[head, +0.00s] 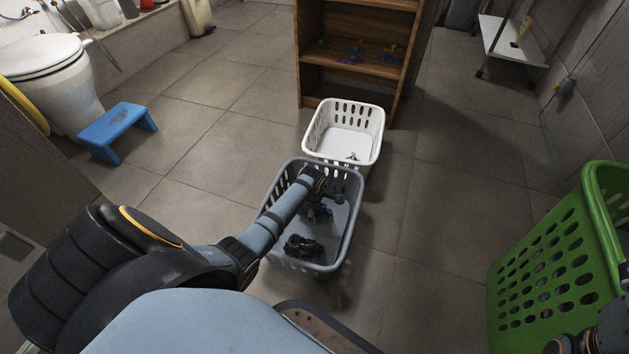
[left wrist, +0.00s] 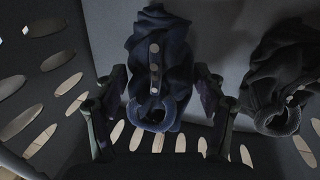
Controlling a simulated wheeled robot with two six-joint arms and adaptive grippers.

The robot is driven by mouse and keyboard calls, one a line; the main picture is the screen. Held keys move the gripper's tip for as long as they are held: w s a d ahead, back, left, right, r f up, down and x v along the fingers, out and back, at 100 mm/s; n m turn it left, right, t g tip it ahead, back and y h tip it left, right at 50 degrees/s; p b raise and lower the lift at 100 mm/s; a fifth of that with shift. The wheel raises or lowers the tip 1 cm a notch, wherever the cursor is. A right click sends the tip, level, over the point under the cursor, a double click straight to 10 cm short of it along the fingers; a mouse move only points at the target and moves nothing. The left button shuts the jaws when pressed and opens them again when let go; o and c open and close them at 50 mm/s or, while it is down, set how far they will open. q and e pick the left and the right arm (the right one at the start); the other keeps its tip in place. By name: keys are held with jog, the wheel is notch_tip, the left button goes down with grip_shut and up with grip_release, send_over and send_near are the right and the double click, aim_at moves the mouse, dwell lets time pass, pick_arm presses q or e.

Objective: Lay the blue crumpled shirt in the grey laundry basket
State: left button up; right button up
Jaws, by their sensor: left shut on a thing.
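The grey laundry basket (head: 346,232) stands on the floor in the middle of the head view. My left arm reaches down into it. My left gripper (left wrist: 158,103) is shut on the blue crumpled shirt (left wrist: 158,62), which lies between its two fingers in the left wrist view. In the head view the shirt (head: 318,214) is a small dark-blue patch, mostly hidden under my wrist. The shirt is inside the basket, low near its floor; I cannot tell whether it touches the bottom.
A black crumpled garment (head: 303,246) lies in the grey basket beside the shirt. A white basket (head: 345,117) stands just behind, a green basket (head: 545,265) at right. A wooden shelf (head: 352,70) is at the back, a blue stool (head: 115,128) at left. Tiles between are clear.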

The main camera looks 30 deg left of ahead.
pick_arm(q)
jog(key=o, duration=1.2)
jog(key=shift+r, duration=0.1)
